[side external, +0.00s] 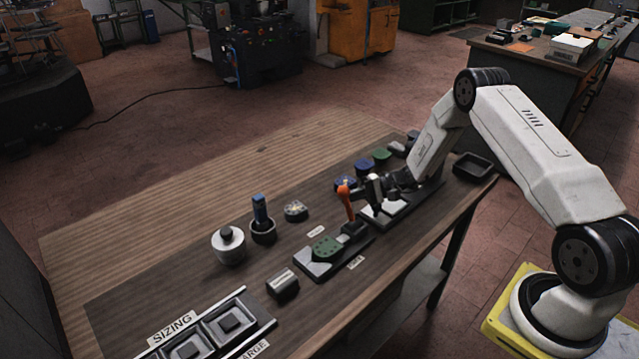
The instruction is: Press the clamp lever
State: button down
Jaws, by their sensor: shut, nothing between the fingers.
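The clamp lever (346,201) is an orange handle standing nearly upright, tilted a little to the left at its top. It rises from a dark clamp at the right end of a dark base plate (317,268). A green piece (326,248) lies on that plate, left of the clamp. My gripper (372,203) is shut and empty, just right of the lever and above a dark fixture with a pale top (392,211). The picture is too small to tell whether my fingers touch the lever.
A silver pot (228,246), a dark cup with a blue item (262,222) and a small dark block (282,284) stand to the left. Sizing trays (206,331) lie front left. Several coloured pieces (382,156) line the back. A black tray (473,168) sits far right. The back left tabletop is clear.

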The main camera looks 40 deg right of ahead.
jog(key=shift+s+r+n+t, duration=0.2)
jog(key=shift+s+n+t, duration=0.1)
jog(key=shift+s+n, duration=0.15)
jog(key=s+n+y, duration=0.1)
jog(key=s+n+t+y, duration=0.1)
jog(key=n, duration=0.1)
jog(key=shift+s+r, duration=0.1)
jog(key=shift+r, duration=0.2)
jog(key=shift+s+n, duration=0.25)
jog(key=shift+s+f, duration=0.1)
jog(key=shift+s, duration=1)
jog(key=shift+s+d, duration=0.1)
jog(key=shift+f+v, duration=0.3)
jog(key=shift+v, duration=1.3)
jog(key=shift+f+v, duration=0.3)
jog(key=shift+v, duration=1.3)
jog(key=shift+f+v, duration=0.35)
jog(key=shift+v, duration=1.25)
